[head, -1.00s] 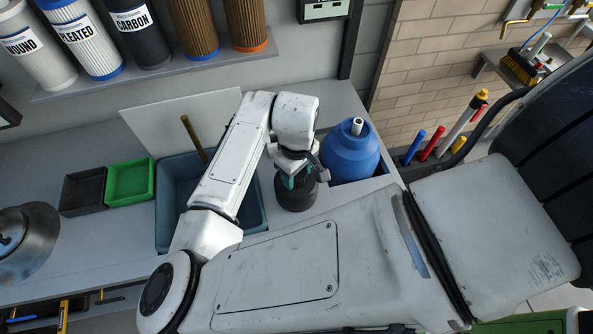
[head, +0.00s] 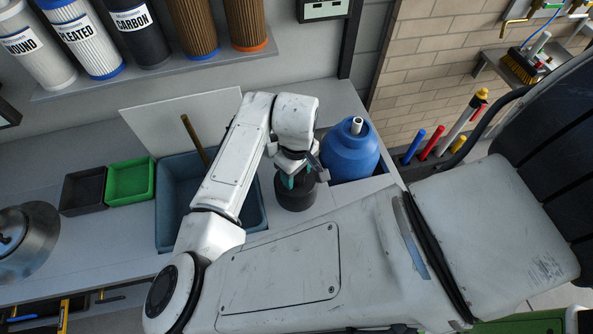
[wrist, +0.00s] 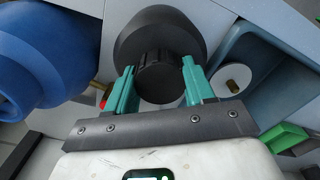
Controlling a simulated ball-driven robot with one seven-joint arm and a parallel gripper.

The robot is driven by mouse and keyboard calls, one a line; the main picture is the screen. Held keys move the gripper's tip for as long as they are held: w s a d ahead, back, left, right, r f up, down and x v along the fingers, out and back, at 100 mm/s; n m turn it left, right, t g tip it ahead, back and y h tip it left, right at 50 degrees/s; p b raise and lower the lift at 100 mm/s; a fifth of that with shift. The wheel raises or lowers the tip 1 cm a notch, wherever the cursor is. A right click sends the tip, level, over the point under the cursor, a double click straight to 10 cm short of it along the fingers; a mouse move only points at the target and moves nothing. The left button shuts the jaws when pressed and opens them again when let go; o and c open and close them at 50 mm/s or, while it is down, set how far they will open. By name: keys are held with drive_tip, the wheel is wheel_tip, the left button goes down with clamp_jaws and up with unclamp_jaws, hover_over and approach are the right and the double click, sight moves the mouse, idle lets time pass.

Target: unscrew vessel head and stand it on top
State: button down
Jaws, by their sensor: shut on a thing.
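The blue vessel (head: 350,155) stands at the right end of the counter, with a pale pipe end (head: 356,126) rising from its top. It also shows at the left of the wrist view (wrist: 35,60). A dark head (head: 296,195) with a wide, tapering body is just left of the vessel, low at the counter. In the wrist view its black ribbed knob (wrist: 160,78) lies between the teal fingers of my gripper (wrist: 160,68), which is shut on it. The head's underside is hidden, so I cannot tell whether it touches the counter.
A blue-grey bin (head: 172,215) with a wooden handle (head: 194,138) in it is left of the head. Green (head: 130,182) and black (head: 82,191) trays and a metal dome (head: 30,240) are further left. Filter cartridges (head: 145,30) stand on a shelf behind. Bare counter (head: 110,245) lies in front.

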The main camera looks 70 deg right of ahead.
drive_tip(key=shift+c, duration=2.1)
unclamp_jaws()
drive_tip(key=shift+f, duration=0.25)
drive_tip(key=shift+o, duration=0.5)
drive_tip(key=shift+a, duration=0.15)
drive_tip(key=shift+r+p, duration=2.95)
drive_tip(key=shift+r, duration=1.7)
drive_tip(key=shift+s, duration=0.15)
